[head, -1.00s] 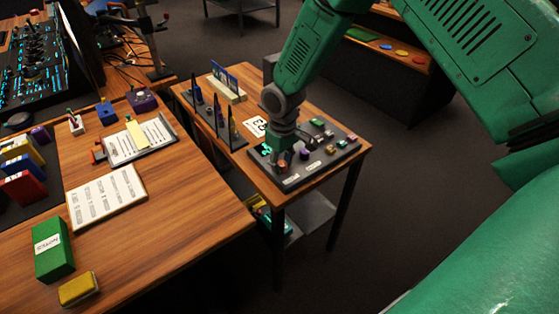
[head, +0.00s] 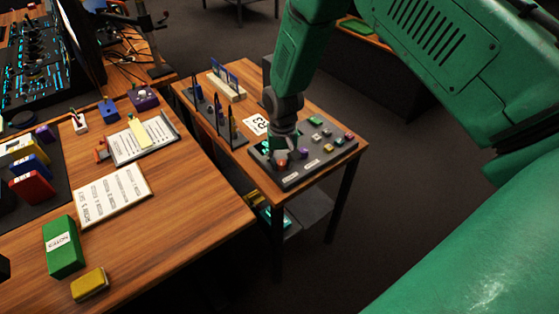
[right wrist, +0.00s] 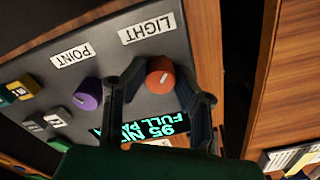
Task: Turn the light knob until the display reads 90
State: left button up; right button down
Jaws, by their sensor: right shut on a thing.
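The light knob (right wrist: 160,75) is an orange round knob with a white pointer mark, beside the LIGHT label (right wrist: 147,29) in the right wrist view. My right gripper (right wrist: 160,82) is shut on it, one finger on each side. In the head view the knob (head: 281,159) shows just below my right gripper (head: 283,150). The display (right wrist: 145,129) has green text, upside down in the right wrist view; it reads 95 NIT, with a second line starting FULL PA, partly hidden by a finger. My left gripper is not in view.
The dark panel (head: 318,166) stands on a small wooden table. A purple knob (right wrist: 88,94) by the POINT label and several coloured buttons sit beside the light knob. A rack with blue upright pieces (head: 229,80) stands behind. A larger desk with clipboards is at left.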

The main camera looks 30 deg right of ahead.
jog(key=shift+d, duration=0.35)
jog(key=c, duration=1.3)
grip_release()
jog(key=shift+d+f, duration=0.15)
jog(key=shift+d, duration=0.1)
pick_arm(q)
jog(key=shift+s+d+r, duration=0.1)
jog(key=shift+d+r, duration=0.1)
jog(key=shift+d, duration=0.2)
pick_arm(e)
notch_tip(320, 180, up, 12)
jog(key=shift+d+f, duration=0.15)
jog(key=shift+d, duration=0.1)
jog(key=shift+a, duration=0.1)
